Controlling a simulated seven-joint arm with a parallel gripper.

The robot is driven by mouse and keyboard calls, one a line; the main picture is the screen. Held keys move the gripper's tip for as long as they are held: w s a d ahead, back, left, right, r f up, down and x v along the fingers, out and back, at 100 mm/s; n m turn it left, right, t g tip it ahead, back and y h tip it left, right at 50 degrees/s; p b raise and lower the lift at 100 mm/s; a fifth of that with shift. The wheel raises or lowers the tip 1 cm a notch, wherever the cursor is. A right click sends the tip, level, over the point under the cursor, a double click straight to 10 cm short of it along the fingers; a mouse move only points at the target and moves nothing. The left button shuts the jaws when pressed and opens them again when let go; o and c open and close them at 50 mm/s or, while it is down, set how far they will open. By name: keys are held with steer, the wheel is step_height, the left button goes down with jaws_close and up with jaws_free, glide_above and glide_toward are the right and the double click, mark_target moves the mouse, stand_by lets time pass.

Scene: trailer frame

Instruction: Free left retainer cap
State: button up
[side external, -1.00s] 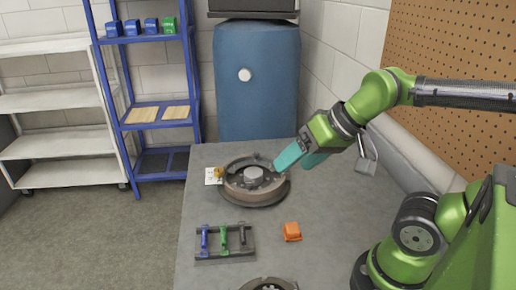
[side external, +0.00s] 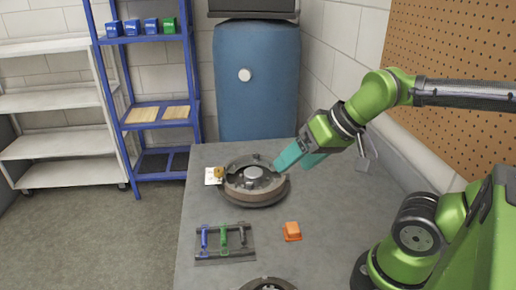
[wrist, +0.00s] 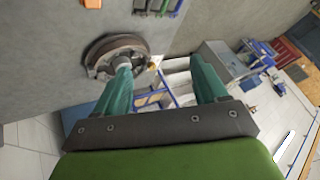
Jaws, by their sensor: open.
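A round brake drum assembly (side external: 255,196) lies on the grey table, with a raised hub (side external: 253,173) at its middle and dark parts around it. It also shows in the wrist view (wrist: 102,50), upper left. I cannot make out the left retainer cap among the small parts. My gripper (side external: 291,165) has teal fingers, spread apart with nothing between them. In the side view its nearer finger overlaps the right edge of the assembly; contact cannot be told. In the wrist view the left finger of my gripper (wrist: 161,65) covers part of the assembly.
A small gold piece (side external: 219,172) sits at a white card (side external: 210,177) left of the assembly. A dark rack (side external: 212,260) holds blue, green and dark tools in front. An orange block (side external: 292,231) lies to its right. Another round part (side external: 268,284) is cut off by the bottom edge.

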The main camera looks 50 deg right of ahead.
steer(key=shift+f, duration=0.15)
steer(key=shift+c, duration=1.1)
steer(key=shift+w+d+f+m+g, duration=0.15)
steer(key=shift+w+d+f+g, duration=0.15)
steer(key=shift+w, duration=0.2)
steer(key=shift+w+d+f+m+g, duration=0.2)
steer(key=shift+w+d+f, duration=0.1)
steer(key=shift+w, duration=0.15)
steer(key=shift+c, duration=0.6)
steer(key=m+g+h, duration=0.2)
steer(key=m+g, duration=0.4)
steer(key=m, duration=1.5)
glide_above(256, 153)
step_height(256, 153, down, 16)
steer(key=shift+f, duration=0.2)
